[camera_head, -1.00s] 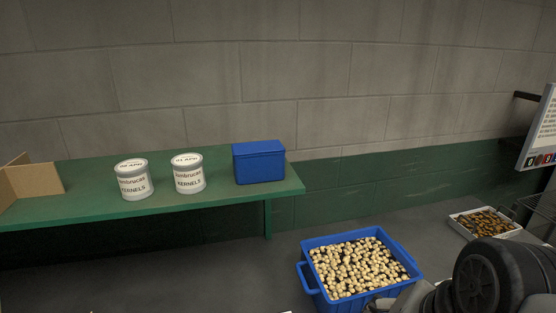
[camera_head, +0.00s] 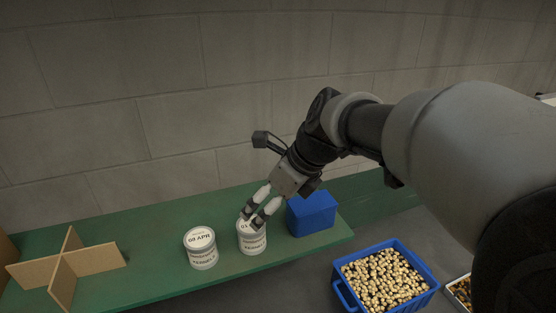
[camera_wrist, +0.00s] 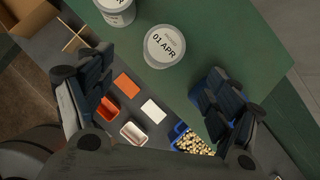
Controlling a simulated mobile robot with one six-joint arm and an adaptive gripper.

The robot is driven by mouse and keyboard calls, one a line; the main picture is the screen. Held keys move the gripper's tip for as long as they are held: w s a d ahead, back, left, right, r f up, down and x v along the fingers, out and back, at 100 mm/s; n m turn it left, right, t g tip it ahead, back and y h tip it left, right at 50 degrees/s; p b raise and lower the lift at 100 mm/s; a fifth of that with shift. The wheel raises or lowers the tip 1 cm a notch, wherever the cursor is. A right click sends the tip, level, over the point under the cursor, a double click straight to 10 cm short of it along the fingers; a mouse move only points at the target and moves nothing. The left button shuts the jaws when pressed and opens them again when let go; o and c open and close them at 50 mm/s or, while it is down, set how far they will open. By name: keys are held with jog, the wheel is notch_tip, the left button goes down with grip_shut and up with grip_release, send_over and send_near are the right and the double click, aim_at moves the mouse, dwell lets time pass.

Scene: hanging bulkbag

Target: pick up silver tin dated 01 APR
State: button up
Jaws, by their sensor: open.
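The silver tin dated 01 APR (camera_head: 253,243) stands upright on the green shelf (camera_head: 150,277). In the wrist view its white lid (camera_wrist: 165,46) reads 01 APR and lies toward the top, in the gap between my two fingers. My gripper (camera_head: 252,215) is open and empty, above the 01 APR tin. Its fingers cover part of that lid in the head view; I cannot tell whether they touch it.
A blue box (camera_head: 312,213) stands close to the right of the 01 APR tin. A cardboard divider (camera_head: 65,268) stands at the shelf's left. A blue crate of pale kernels (camera_head: 343,293) is below the shelf's front edge. Shelf behind the tins is clear.

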aim_at(249, 226)
jog(key=b+x, duration=0.1)
jog(key=x, duration=1)
jog(key=shift+w+f, duration=0.1)
jog(key=shift+f, duration=0.05)
jog(key=shift+w+x, duration=0.15)
jog(key=shift+x, duration=1.3)
jog(key=shift+w+x, duration=0.2)
jog(key=shift+x, duration=1.3)
jog(key=shift+d, duration=0.15)
jog(key=shift+c, duration=0.2)
jog(key=c, duration=1.2)
jog(key=shift+c, duration=0.3)
